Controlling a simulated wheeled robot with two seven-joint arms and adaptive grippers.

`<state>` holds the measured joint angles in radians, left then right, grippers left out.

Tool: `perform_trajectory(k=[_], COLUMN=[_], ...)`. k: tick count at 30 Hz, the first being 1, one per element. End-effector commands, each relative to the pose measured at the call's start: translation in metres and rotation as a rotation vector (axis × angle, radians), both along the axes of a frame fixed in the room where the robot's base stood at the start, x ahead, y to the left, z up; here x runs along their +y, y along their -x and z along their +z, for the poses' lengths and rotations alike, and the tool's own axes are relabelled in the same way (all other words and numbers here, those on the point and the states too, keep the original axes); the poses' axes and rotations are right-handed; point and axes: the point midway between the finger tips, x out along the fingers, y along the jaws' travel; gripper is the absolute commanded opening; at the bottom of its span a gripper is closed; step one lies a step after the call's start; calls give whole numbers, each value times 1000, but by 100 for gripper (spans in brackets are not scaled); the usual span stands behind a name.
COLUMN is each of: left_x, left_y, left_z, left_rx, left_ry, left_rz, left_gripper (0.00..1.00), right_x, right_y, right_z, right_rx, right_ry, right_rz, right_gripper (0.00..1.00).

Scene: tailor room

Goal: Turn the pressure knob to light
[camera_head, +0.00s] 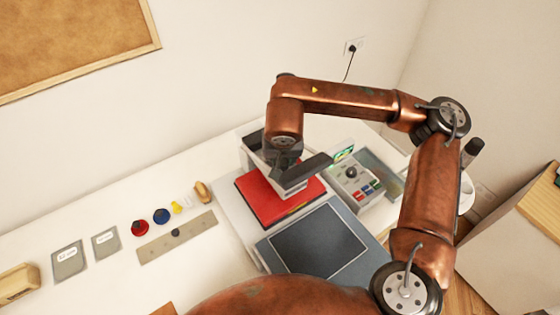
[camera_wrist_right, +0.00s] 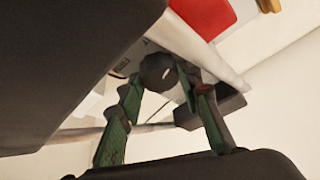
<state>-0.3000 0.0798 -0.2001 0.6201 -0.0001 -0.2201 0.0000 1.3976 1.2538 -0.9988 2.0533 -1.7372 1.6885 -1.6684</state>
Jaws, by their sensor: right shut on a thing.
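The pressure knob (camera_wrist_right: 158,71) is a dark round knob with a light mark on its face. In the right wrist view it sits between the two green-padded fingers of my right gripper (camera_wrist_right: 161,88), which is shut on it. In the head view my right gripper (camera_head: 284,158) reaches down onto the top of the press (camera_head: 252,154), above its red pad, and hides the knob. I cannot read the setting at the knob. My left gripper is not in view.
The red pad (camera_head: 262,200) and a dark flat plate (camera_head: 318,240) lie at the press. A control box (camera_head: 366,193) with a dial and coloured buttons stands to the right. Spools, a ruler (camera_head: 165,241) and grey cards (camera_head: 69,262) lie at left. A wall rises behind.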

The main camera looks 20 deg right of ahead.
Motion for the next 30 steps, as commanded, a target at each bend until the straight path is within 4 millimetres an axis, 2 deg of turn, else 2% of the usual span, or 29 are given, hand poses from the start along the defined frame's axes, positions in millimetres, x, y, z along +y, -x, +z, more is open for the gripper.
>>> perform_trajectory(k=[12, 26, 27, 30], left_x=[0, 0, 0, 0], left_y=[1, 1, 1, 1], left_z=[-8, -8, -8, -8], left_rx=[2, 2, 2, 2], left_ry=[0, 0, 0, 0], left_rz=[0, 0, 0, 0], left_gripper=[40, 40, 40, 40], right_x=[-1, -1, -1, -1], right_y=[0, 1, 1, 0], right_z=[-1, 0, 0, 0], right_rx=[1, 2, 2, 2], right_ry=[0, 0, 0, 0], right_rz=[145, 156, 156, 156], right_gripper=[8, 8, 34, 41])
